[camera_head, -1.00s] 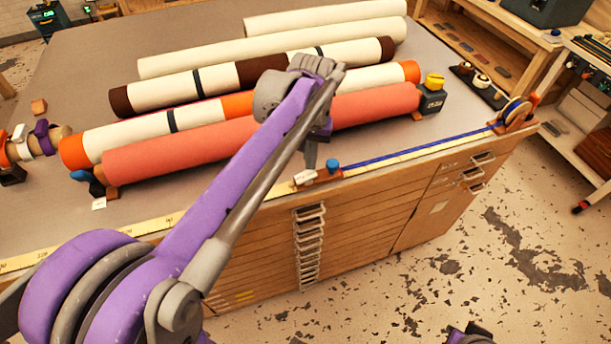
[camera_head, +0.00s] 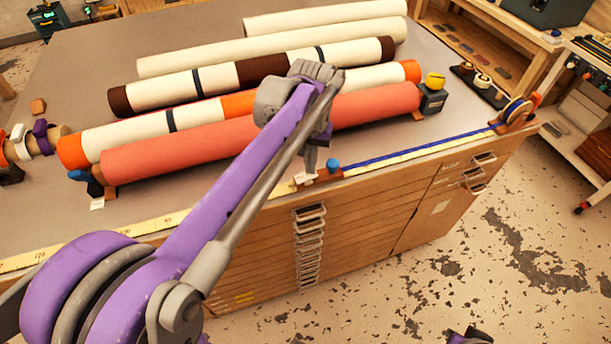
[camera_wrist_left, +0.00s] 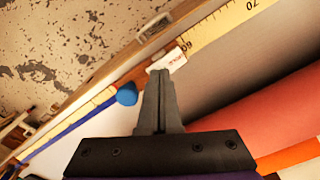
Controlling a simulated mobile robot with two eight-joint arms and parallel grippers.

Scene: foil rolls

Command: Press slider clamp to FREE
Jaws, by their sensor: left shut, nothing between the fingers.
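The slider clamp (camera_head: 327,176) is a small orange-brown block with a blue knob (camera_head: 333,165), sitting on the ruler strip along the table's front edge. A small white tab (camera_head: 303,178) shows at its left end. In the left wrist view the blue knob (camera_wrist_left: 127,93) is left of the fingertips and the white tab (camera_wrist_left: 173,59), with red lettering too small to read, is just beyond them. My left gripper (camera_head: 309,171) is shut and empty, pointing down over the tab end; it also shows in the wrist view (camera_wrist_left: 159,74). I cannot tell whether the tips touch the clamp.
A salmon roll (camera_head: 190,148) lies just behind my left gripper, with several other rolls farther back. A blue strip (camera_head: 420,147) runs along the yellow ruler (camera_head: 160,222) to a reel (camera_head: 515,112) at the right corner. Drawer handles (camera_head: 308,245) stick out below the edge.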

